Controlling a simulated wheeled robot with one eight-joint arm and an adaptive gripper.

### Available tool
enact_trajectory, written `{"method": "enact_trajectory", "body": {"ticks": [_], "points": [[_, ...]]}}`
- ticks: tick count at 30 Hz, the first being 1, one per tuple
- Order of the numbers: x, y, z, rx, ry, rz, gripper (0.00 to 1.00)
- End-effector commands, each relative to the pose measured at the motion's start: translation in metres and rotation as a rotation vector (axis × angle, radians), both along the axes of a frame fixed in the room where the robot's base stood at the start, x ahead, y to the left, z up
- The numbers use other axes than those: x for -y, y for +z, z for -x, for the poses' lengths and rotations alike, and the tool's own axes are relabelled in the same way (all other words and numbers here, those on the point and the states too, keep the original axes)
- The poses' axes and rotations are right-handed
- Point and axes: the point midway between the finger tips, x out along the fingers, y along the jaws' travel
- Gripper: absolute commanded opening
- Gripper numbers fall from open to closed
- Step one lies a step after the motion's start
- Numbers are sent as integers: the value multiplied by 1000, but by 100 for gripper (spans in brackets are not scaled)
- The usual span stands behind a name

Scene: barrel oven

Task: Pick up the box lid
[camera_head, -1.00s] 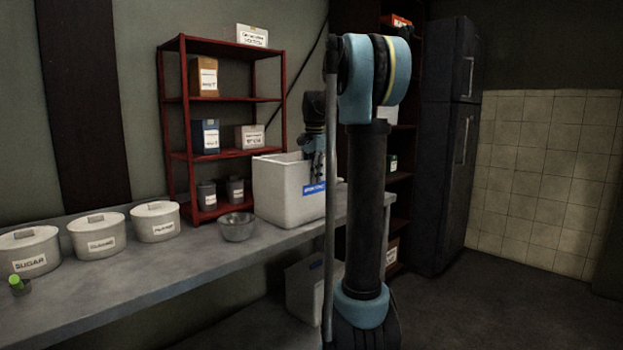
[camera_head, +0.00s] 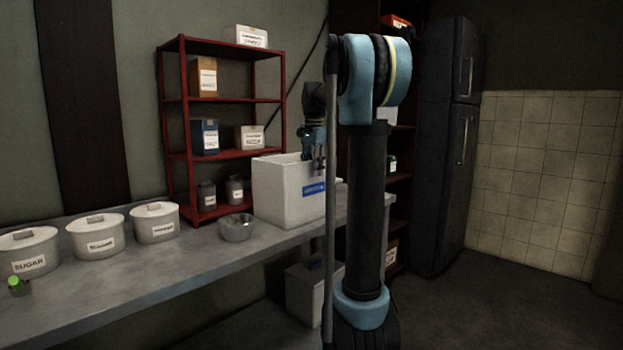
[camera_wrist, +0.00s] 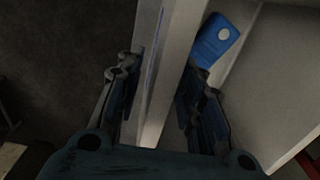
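A white open-topped box (camera_head: 283,194) with a blue label stands on the counter. I cannot make out a separate lid on it. My gripper (camera_head: 318,163) points down at the box's right end, around the height of its rim. In the wrist view, my gripper (camera_wrist: 157,75) has its two fingers apart, one on each side of a pale upright wall or rim (camera_wrist: 172,60). I cannot tell whether either finger touches it. A blue piece with a white round spot (camera_wrist: 217,40) lies beyond the right finger.
A grey counter (camera_head: 150,278) holds several white lidded tubs (camera_head: 95,240) and a metal bowl (camera_head: 237,228). A red shelf (camera_head: 225,155) stands behind. Another pale box (camera_head: 305,290) sits below the counter. A dark fridge (camera_head: 445,150) stands at the right.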

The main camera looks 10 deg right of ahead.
Motion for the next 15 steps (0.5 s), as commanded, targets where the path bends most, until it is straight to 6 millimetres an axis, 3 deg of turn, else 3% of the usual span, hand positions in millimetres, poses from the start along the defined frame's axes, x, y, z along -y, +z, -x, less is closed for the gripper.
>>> {"method": "enact_trajectory", "body": {"ticks": [9,15], "points": [[1,59,1,0,0,0,35],[1,83,1,0,0,0,35]]}}
